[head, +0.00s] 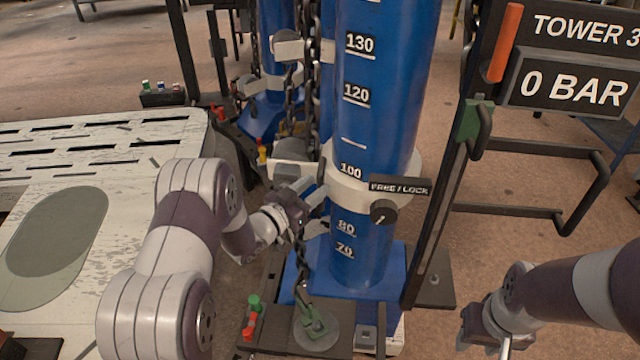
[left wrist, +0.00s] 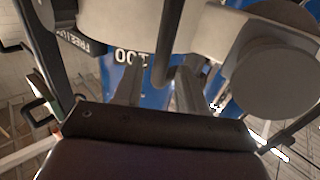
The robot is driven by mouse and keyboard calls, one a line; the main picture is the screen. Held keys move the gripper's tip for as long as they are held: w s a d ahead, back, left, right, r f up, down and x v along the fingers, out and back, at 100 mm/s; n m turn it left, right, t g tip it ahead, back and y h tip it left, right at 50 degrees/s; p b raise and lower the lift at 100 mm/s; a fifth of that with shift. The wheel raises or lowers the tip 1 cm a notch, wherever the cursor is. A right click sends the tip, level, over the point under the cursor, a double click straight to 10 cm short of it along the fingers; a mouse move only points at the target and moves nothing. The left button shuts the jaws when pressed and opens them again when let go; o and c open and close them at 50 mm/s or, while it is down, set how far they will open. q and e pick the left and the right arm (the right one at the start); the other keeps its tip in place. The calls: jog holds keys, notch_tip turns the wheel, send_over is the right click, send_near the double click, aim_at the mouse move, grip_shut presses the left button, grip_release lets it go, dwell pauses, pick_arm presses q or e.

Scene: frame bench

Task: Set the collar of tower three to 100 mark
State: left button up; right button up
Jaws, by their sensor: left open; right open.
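Tower three is a blue column (head: 385,90) with number plates. Its white collar (head: 348,190) rings it, with its front upper edge just under the 100 plate (head: 350,171). A round dark knob (head: 382,212) sits on the collar under a FREE / LOCK plate (head: 400,187); I cannot read its setting. My left gripper (head: 314,190) is open at the collar's left side. In the left wrist view its fingers (left wrist: 158,92) stand either side of a dark bar (left wrist: 169,45) beside the collar; contact is unclear. My right gripper (head: 490,340) is open and empty at lower right.
A chain (head: 302,245) hangs left of the column, close to my left gripper. A black post (head: 440,215) with a green clamp (head: 475,120) stands at right. The sign reads TOWER 3, and a display (head: 574,88) reads 0 BAR. A worn white bench (head: 110,150) lies at left.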

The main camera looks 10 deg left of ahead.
pick_arm(q)
jog(key=b+v, duration=0.1)
jog(key=v, duration=0.8)
jog(key=shift+s+a, duration=0.2)
jog(key=shift+s, duration=0.2)
